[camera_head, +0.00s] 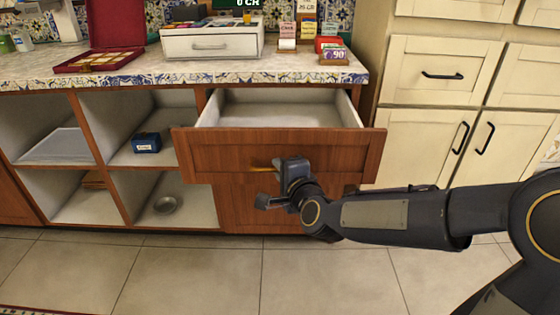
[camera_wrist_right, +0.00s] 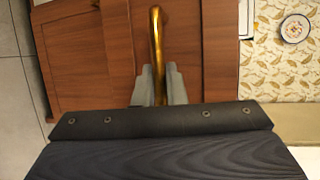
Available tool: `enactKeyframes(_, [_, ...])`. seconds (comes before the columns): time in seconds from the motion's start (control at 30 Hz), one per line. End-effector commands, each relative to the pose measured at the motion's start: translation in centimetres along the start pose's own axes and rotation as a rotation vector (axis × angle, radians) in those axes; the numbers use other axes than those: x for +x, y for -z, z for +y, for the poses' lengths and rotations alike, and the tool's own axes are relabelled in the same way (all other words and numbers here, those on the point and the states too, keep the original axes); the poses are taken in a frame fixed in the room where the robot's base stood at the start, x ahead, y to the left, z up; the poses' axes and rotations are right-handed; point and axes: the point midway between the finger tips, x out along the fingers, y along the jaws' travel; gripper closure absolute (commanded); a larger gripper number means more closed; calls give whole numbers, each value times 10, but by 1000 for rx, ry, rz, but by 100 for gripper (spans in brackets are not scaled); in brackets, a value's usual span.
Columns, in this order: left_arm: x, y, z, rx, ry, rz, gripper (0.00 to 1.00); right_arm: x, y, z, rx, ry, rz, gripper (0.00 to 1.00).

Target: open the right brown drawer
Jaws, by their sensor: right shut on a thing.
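The right brown drawer (camera_head: 345,148) stands pulled out from the counter in the head view, and its pale empty inside (camera_head: 285,112) shows from above. Its brown front also fills the middle of the right wrist view (camera_wrist_right: 215,60). My right gripper (camera_head: 285,172) is at the drawer front. In the right wrist view, its two grey fingers (camera_wrist_right: 160,88) are shut on the brass handle (camera_wrist_right: 157,30). In the head view, only the left end of the handle (camera_head: 260,168) shows; the gripper hides the rest. My left gripper is not in view.
Open shelves to the left hold a blue box (camera_head: 146,142) and a metal bowl (camera_head: 165,205). Cream cabinets (camera_head: 430,110) stand right. The tiled floor (camera_head: 200,270) in front is clear.

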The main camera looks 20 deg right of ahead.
Motion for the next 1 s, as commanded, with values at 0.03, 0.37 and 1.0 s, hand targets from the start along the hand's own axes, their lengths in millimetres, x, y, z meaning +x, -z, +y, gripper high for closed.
enactKeyframes(0.03, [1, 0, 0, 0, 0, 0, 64, -10, -4, 3, -1, -1, -2, 100])
enactKeyframes(0.37, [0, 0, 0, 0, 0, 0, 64, -50, -21, 12, 0, -2, -1, 100])
enactKeyframes(1.0, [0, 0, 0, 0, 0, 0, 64, -59, -24, 14, 0, -3, 0, 80])
